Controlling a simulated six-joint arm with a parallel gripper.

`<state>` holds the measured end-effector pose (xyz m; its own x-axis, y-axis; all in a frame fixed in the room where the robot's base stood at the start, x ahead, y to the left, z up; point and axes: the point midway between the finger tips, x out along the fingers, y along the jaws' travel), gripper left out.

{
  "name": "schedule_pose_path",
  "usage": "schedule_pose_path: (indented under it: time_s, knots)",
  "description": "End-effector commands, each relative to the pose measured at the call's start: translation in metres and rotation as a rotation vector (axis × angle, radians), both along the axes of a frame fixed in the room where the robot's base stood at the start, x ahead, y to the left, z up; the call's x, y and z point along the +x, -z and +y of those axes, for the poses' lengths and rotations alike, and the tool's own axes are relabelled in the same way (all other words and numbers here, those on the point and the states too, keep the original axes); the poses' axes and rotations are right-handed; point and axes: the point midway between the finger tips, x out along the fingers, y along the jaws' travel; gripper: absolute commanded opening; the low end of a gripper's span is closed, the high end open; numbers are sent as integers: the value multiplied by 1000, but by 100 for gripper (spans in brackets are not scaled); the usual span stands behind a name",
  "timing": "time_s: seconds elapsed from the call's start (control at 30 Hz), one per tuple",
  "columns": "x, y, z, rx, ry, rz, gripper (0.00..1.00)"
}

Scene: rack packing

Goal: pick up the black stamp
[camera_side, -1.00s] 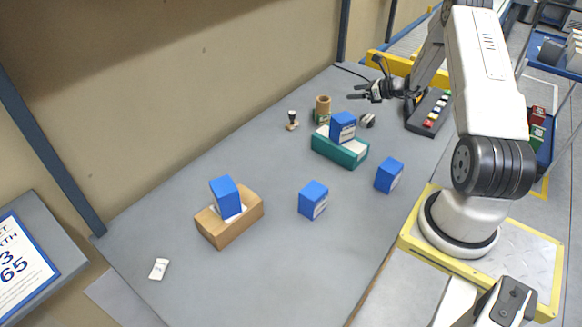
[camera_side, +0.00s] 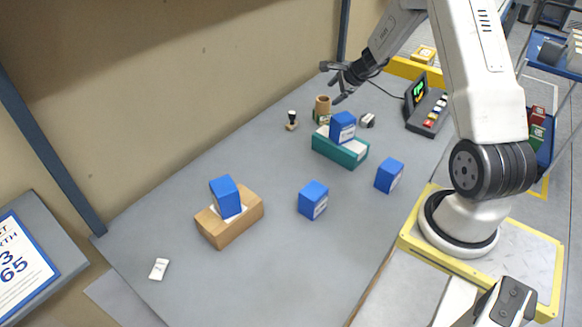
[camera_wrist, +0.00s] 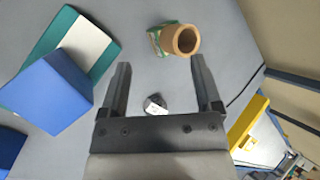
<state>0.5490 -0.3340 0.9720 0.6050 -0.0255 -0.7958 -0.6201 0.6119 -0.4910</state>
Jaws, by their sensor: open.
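In the wrist view my open fingers (camera_wrist: 160,82) point toward the brown cylinder (camera_wrist: 182,40). The stamp cannot be made out in the wrist view.
A teal box (camera_side: 338,150) bears a blue box (camera_side: 342,126). A small grey-white object (camera_wrist: 155,104) lies below my fingers. More blue boxes (camera_side: 313,199) (camera_side: 389,175) and a cardboard box (camera_side: 238,228) stand farther forward. The control panel (camera_side: 428,112) is at right.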

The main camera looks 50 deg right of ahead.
Motion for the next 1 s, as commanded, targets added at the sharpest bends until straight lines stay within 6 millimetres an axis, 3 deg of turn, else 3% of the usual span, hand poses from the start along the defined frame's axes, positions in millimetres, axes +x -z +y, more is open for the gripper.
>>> schedule_pose_path:
  time_s: [0.27, 0.6, 1.0]
  knots:
    - [18, 3, 31, -480, -318, 189, 82]
    - [47, -27, 66, -1061, -669, 344, 82]
    - [70, -62, 100, -1462, -854, 415, 82]
